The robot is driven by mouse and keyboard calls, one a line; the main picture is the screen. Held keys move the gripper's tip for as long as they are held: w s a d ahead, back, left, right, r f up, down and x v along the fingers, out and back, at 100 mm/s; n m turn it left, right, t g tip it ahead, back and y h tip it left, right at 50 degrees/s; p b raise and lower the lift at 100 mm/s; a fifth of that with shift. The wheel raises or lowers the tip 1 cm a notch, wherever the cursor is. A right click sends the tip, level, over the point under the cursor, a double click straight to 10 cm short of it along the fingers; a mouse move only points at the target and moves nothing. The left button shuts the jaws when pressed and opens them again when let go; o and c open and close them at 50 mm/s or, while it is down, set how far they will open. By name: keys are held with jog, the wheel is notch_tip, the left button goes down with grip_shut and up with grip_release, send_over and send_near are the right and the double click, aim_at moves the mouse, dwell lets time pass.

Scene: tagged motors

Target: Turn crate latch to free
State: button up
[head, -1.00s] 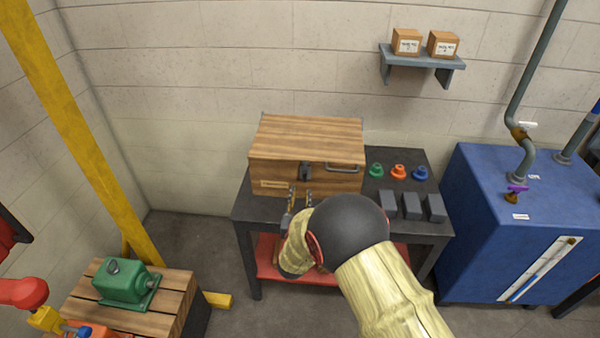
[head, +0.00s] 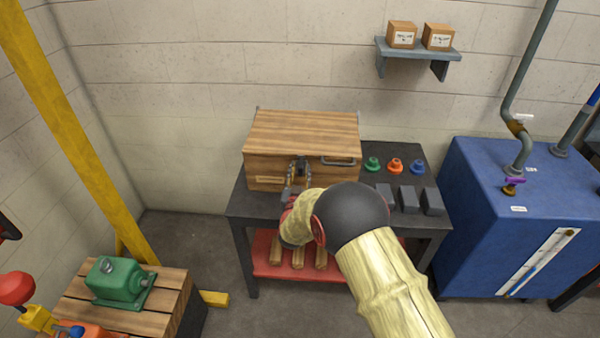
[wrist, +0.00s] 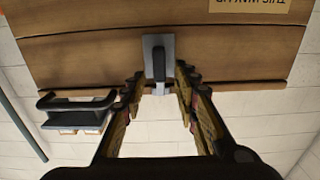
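A wooden crate (head: 303,133) with a closed lid stands on the dark workbench. Its latch (head: 301,166), a black lever on a grey plate, sits at the middle of the front face. My gripper (head: 298,177) is at the crate's front. In the wrist view my gripper (wrist: 160,80) is open, with one finger on each side of the latch. A gap shows on both sides, wider on the left. Contact is not visible.
A dark handle (wrist: 75,102) sticks out of the crate beside the latch. On the bench (head: 413,223), right of the crate, are green, orange and blue knobs (head: 395,166) and grey blocks (head: 409,199). A blue tank (head: 490,240) stands at the right.

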jog(key=shift+c, duration=0.6)
grip_shut()
jog(key=n+p, duration=0.1)
jog(key=n, duration=0.2)
jog(key=a+n+p, duration=0.1)
jog(key=n+p, duration=0.1)
jog(key=n, duration=0.2)
jog(key=shift+a+f+n, duration=0.1)
jog(key=shift+n, duration=0.2)
jog(key=shift+a+f+n+p, duration=0.2)
jog(key=shift+n+p, duration=0.4)
jog(key=shift+n, duration=1.15)
jog(key=shift+a+f+n+p, duration=0.1)
jog(key=shift+f+n+p, duration=0.4)
jog(key=shift+n, duration=1.2)
jog(key=shift+a+f+n+p, duration=0.1)
jog(key=shift+n+p, duration=0.65)
jog(key=shift+n, duration=1)
